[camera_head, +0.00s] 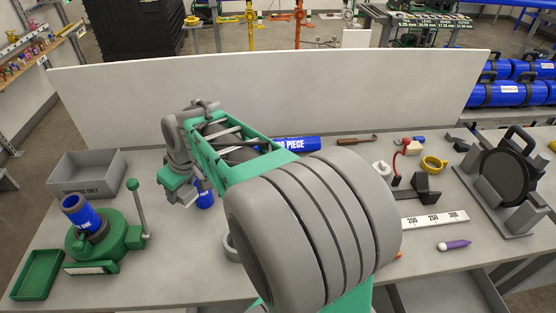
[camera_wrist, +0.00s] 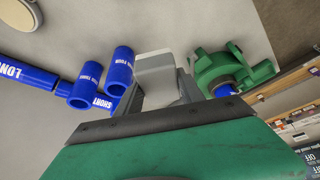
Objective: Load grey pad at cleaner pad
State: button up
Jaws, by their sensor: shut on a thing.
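My gripper (camera_head: 186,200) hangs over the left-middle of the table. In the wrist view (camera_wrist: 155,95) its fingers are shut on a pale grey block, which I take to be the grey pad (camera_wrist: 154,66). A green device with a lever (camera_head: 105,240) stands to the left of my gripper and holds a blue pipe piece (camera_head: 80,213). It also shows in the wrist view (camera_wrist: 222,68). I cannot tell which part is the cleaner pad.
A grey bin (camera_head: 88,173) and a green tray (camera_head: 37,274) stand at the left. A white panel (camera_head: 260,95) closes the back. A purple marker (camera_head: 454,245) and a black round plate (camera_head: 508,178) are at the right.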

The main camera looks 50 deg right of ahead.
jog(key=w+d+f+n+y, duration=0.1)
jog(key=d+f+n, duration=0.1)
jog(key=d, duration=0.6)
jog(key=w+d+f+n, duration=0.1)
jog(key=d+f, duration=0.1)
jog(key=d, duration=0.7)
jog(key=s+d+f+n, duration=0.1)
jog(key=s+d+f, duration=0.1)
jog(key=d, duration=0.2)
jog(key=s+d+f+n+g+y, duration=0.1)
jog(key=s+d+f, duration=0.1)
jog(key=d, duration=0.3)
jog(key=s+d+f+n, duration=0.2)
jog(key=s+d, duration=0.1)
jog(key=d, duration=0.2)
jog(key=shift+d+f, duration=0.15)
jog(key=shift+w+f+b, duration=0.1)
jog(key=shift+f+b, duration=0.55)
jog(key=shift+f, duration=2.15)
jog(key=shift+f+b, duration=0.55)
jog(key=shift+b, duration=0.2)
jog(key=shift+r+p, duration=1.4)
jog(key=shift+r, duration=2.15)
